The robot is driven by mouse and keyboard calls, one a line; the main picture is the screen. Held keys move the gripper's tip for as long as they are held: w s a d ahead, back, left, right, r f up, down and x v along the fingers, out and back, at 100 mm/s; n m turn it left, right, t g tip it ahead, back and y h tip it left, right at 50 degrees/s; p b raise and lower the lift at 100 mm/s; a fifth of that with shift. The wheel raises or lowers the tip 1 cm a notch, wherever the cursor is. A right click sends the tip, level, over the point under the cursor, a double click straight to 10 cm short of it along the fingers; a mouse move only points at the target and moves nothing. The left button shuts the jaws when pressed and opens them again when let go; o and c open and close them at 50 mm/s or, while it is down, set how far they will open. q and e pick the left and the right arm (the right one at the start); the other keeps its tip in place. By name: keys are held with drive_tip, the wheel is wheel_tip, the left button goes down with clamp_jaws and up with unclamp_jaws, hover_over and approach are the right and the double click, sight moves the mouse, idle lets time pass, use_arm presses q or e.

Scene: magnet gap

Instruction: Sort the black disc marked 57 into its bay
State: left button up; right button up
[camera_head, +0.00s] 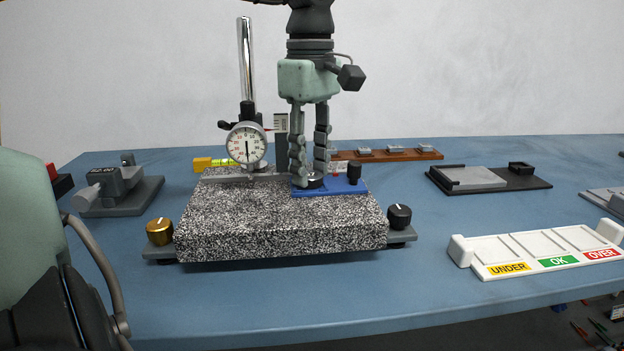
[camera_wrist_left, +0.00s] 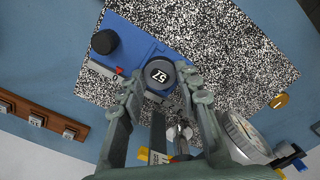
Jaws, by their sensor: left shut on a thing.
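The black disc marked 57 (camera_wrist_left: 158,74) shows face-on in the left wrist view, between my left fingertips. In the head view the disc (camera_head: 315,182) is small and partly hidden by the fingers. My left gripper (camera_head: 311,178) points down from above and is shut on the disc, at the blue block (camera_head: 335,189) with its black knob. I cannot tell whether the disc touches the block. The white bay tray (camera_head: 487,269), labelled UNDER, OK and OVER, stands at the right; its bays look empty. My right gripper is not in view.
The speckled stone plate (camera_head: 270,225) carries the blue block. A dial gauge (camera_head: 246,144) on a chrome post stands close left of my gripper. A brown rack (camera_head: 390,154) lies behind; a black fixture (camera_head: 490,178) sits right. The blue table is clear before the tray.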

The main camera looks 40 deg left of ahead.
use_arm(q)
drive_tip(key=shift+r+p, duration=1.95)
drive_tip(key=shift+r, duration=0.55)
drive_tip(key=shift+f, duration=0.1)
